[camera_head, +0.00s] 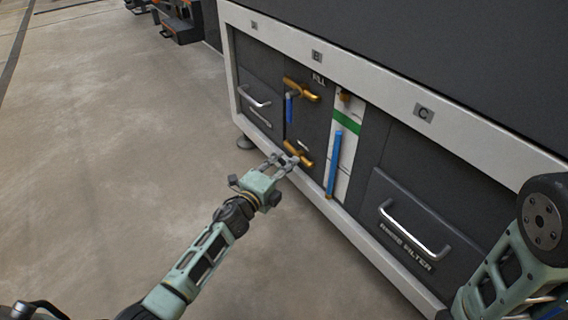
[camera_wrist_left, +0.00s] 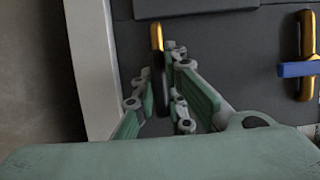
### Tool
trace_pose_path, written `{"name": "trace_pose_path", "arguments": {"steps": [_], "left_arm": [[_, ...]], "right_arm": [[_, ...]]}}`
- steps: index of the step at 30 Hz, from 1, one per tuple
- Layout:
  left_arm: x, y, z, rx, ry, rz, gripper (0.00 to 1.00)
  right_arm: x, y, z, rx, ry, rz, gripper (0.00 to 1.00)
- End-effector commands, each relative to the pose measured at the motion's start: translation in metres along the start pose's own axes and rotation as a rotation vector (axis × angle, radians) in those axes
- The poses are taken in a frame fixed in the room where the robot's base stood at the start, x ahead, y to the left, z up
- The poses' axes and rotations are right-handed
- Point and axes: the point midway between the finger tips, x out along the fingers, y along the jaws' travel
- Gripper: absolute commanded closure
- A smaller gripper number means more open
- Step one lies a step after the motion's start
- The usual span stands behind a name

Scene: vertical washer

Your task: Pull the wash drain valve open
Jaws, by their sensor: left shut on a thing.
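The washer's lower brass valve (camera_head: 297,152), under the FILL valve, is at the tip of my left gripper (camera_head: 287,162) in the head view. In the left wrist view, a dark handle (camera_wrist_left: 160,88) with a brass end (camera_wrist_left: 157,36) stands between the fingers of my left gripper (camera_wrist_left: 165,95). The gripper is shut on this handle. In the head view the gripper hides most of the handle. My right arm shows at the lower right of the head view, and its gripper is out of view.
The FILL valve (camera_head: 300,91) with a blue handle is above. A blue lever (camera_head: 334,163) on a white and green panel is to the right. Drawers with metal handles (camera_head: 255,97) (camera_head: 412,232) flank the valves. The floor (camera_head: 110,150) on the left is clear.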

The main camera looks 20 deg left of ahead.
Motion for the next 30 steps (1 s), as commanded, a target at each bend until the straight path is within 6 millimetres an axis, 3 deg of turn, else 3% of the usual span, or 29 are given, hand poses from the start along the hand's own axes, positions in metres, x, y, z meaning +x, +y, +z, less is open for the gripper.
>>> {"name": "trace_pose_path", "arguments": {"steps": [5, 13, 23, 24, 30], "left_arm": [[-0.009, 0.000, 0.003, -0.004, -0.001, 0.005, 1.00], [-0.054, 0.000, 0.022, -0.005, -0.001, 0.005, 1.00], [-0.060, 0.002, 0.025, -0.005, 0.001, 0.003, 1.00], [-0.060, 0.002, 0.025, -0.005, 0.001, 0.003, 0.88], [-0.060, 0.002, 0.025, -0.003, 0.000, 0.002, 0.70]], "right_arm": [[0.005, 0.001, 0.002, 0.000, -0.001, 0.000, 1.00], [0.022, 0.005, 0.008, 0.000, -0.002, 0.000, 1.00], [0.022, 0.005, 0.008, -0.001, -0.002, 0.000, 1.00], [0.022, 0.005, 0.008, -0.001, -0.002, 0.000, 1.00], [0.022, 0.005, 0.008, -0.001, -0.002, 0.000, 1.00]]}}
